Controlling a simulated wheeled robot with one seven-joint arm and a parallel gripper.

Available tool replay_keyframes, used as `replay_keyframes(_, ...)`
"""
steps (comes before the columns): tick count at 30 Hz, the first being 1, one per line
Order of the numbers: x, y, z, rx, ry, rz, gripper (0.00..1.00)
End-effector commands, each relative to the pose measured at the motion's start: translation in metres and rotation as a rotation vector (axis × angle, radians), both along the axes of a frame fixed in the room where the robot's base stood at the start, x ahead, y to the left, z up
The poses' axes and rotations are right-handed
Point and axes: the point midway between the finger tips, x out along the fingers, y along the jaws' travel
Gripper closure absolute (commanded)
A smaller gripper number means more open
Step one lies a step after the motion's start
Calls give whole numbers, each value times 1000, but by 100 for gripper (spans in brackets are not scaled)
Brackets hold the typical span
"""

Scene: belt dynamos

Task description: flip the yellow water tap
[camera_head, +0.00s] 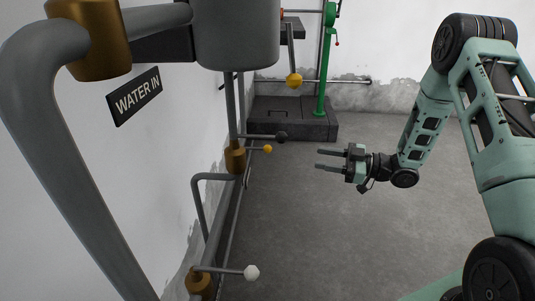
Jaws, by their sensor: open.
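A small yellow knob (267,149) sits at the end of a thin lever on a brass valve (235,160), on the pipework along the left wall. A larger yellow ball (294,80) hangs on a rod farther back; which of the two is the yellow water tap I cannot tell for certain. My gripper (318,160) is open and empty, with its fingers pointing left. It appears to the right of the small yellow knob, with a clear gap in the picture, and below the larger ball.
A white knob (251,273) sticks out at a lower brass valve. A "WATER IN" sign (136,97) is on the left wall. A green post (322,70) stands on a dark plinth (290,120). The floor (330,240) is clear.

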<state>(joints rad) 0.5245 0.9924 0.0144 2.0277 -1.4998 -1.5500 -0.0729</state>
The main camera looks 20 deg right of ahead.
Motion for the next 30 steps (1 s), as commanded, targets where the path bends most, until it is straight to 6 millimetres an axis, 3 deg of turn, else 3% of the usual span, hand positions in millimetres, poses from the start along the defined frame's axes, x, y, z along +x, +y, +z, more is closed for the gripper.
replay_keyframes(21, 75, 114, -2, 0, -1, 4, 57)
replay_keyframes(30, 93, 140, 0, 0, -1, 1, 57)
